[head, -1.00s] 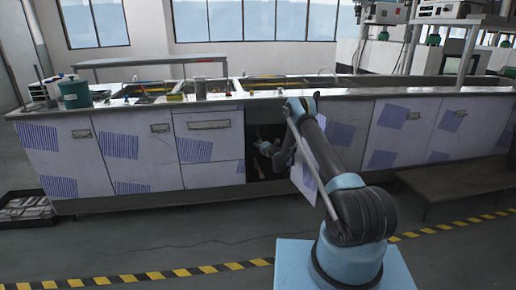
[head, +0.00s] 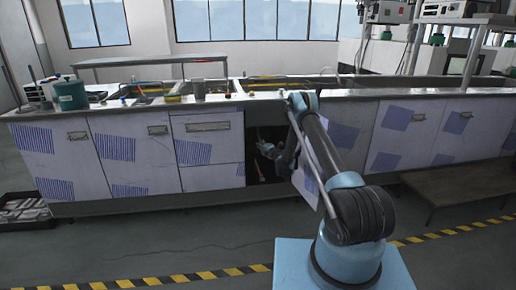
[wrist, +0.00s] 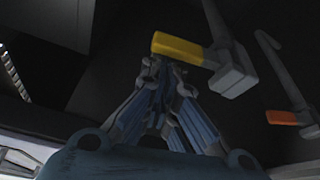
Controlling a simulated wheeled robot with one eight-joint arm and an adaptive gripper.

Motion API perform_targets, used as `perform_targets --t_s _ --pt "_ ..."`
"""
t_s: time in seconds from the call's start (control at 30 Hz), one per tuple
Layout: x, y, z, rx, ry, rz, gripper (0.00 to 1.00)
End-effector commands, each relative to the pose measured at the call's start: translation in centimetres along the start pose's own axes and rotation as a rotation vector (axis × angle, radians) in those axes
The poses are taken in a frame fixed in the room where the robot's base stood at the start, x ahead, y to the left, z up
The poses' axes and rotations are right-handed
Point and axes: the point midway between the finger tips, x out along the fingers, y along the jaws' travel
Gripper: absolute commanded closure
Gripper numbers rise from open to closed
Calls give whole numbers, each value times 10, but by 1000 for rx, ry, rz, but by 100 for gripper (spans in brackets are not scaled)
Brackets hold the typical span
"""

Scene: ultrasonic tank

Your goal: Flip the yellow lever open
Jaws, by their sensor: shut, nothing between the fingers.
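The yellow lever (wrist: 178,48) shows in the wrist view, just above my fingertips. It joins a grey valve body (wrist: 232,70) and pipe to its right. My gripper (wrist: 165,64) is shut and empty, with its tips right at the lever's underside; I cannot tell whether they touch. In the head view my gripper (head: 263,147) is inside the dark open cabinet bay, and the yellow lever is too small or hidden there to make out.
An orange lever (wrist: 283,117) on another pipe (wrist: 280,65) is at the right in the wrist view. An open cabinet door (head: 306,181) hangs beside my arm. Closed drawers (head: 208,150) flank the bay's left side.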

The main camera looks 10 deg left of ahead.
Motion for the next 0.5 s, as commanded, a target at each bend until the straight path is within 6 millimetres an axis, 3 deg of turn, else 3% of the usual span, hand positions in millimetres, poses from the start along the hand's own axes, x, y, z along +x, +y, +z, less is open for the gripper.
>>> perform_targets --t_s 0.17,0.5 --pt "-5 3 7 0 0 0 100" --pt "1 8 -8 -2 10 2 100"
